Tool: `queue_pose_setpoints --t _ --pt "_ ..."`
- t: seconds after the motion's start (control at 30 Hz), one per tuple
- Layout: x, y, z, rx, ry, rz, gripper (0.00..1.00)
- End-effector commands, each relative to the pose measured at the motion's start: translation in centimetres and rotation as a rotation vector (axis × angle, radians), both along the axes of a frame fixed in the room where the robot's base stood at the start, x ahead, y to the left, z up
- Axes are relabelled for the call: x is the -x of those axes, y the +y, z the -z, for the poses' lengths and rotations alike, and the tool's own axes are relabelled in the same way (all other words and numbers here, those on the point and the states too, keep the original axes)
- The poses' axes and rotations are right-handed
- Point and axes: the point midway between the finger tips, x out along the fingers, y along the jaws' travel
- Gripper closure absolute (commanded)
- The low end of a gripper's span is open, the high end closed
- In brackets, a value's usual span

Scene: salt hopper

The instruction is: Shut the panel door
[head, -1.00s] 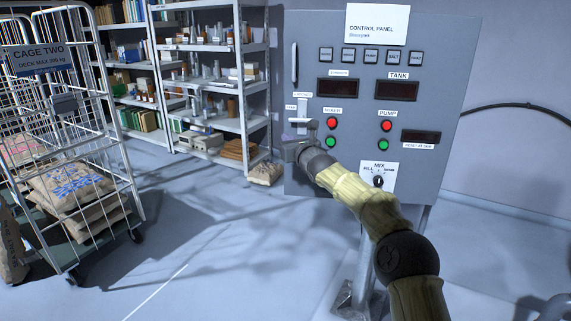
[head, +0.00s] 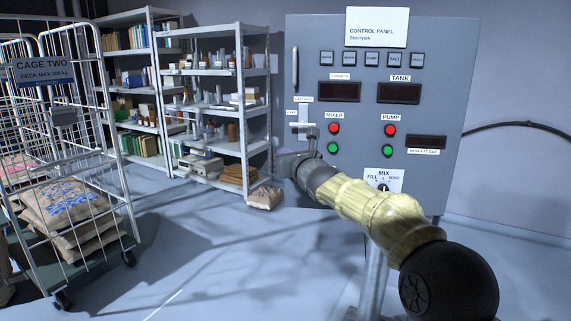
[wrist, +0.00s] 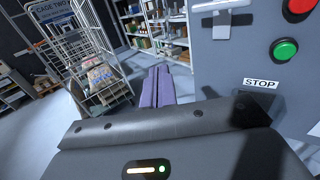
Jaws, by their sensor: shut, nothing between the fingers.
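The grey control panel (head: 350,120) stands right of centre in the head view. It has a vertical handle (head: 295,67) near its left edge, and a small pale latch-like fitting (head: 303,122) below that. The panel front looks flat; I cannot tell whether it stands ajar. My gripper (head: 283,165) is at the panel's lower left edge, below the fitting. I cannot tell if it touches. In the wrist view, its purple fingers (wrist: 163,88) are together and empty, left of the panel (wrist: 222,65).
Metal shelves (head: 218,100) with bottles and boxes stand behind, left of the panel. A sack (head: 264,197) lies on the floor at their foot. A wire cage trolley (head: 65,130) with sacks stands at far left. The floor between is clear.

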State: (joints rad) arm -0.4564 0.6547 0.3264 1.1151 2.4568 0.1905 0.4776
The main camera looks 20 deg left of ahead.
Motion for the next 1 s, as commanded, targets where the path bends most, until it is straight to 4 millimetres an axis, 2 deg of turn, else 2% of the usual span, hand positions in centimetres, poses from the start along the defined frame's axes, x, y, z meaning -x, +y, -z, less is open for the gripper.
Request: queue_pose_setpoints --t 0.43,0.57,0.67,0.77,1.0 --pt "0.5 -0.2 0.0 0.002 -0.001 0.001 1.0" --pt "0.5 -0.9 0.6 0.057 -0.032 0.0 1.0" --pt "0.6 -2.4 1.8 0.167 -0.096 -0.003 1.0" --pt "0.9 -4.6 3.8 0.337 -0.186 -0.018 1.0" --pt "2.8 -12.1 10.2 0.813 -0.404 -0.121 1.0"
